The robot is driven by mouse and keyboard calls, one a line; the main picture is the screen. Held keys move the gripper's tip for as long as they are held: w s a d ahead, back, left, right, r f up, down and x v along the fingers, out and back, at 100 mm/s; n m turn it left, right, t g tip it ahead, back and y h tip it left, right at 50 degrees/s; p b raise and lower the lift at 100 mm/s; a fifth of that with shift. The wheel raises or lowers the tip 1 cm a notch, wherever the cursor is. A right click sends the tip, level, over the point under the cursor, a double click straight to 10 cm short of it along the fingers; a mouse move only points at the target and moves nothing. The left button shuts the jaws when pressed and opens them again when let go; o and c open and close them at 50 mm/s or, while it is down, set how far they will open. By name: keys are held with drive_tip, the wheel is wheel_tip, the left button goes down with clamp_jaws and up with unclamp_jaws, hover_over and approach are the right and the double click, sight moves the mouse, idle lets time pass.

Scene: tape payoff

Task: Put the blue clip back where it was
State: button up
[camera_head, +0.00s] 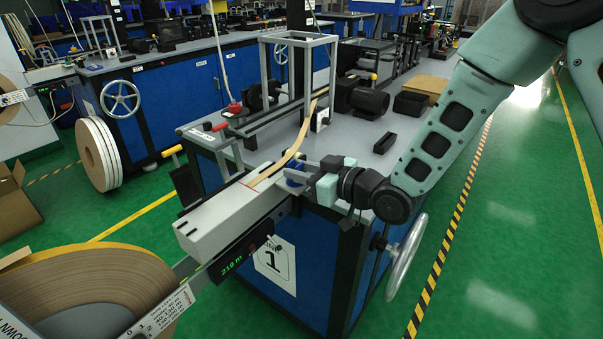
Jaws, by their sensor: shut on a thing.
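The blue clip (294,180) shows as a small blue piece at the fingertips of my gripper (303,172), which is shut on it. My gripper reaches in from the right, over the near end of the machine table, at the right side of the grey block (222,218). The brown tape (298,147) curves down from the metal frame onto the block's far end, just left of the clip. Part of the clip is hidden by the fingers. I cannot tell whether it touches the block or the tape.
A large tape roll (85,285) stands at the front left, with a scale bar toward the block. A display (234,266) hangs on the block's side. A metal frame (300,62) and dark motor parts (368,102) stand behind. A handwheel (407,257) sticks out right. Green floor is clear at right.

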drive_tip(key=shift+f, duration=0.35)
drive_tip(key=shift+f, duration=0.15)
drive_tip(key=o, duration=1)
drive_tip(key=shift+o, duration=0.2)
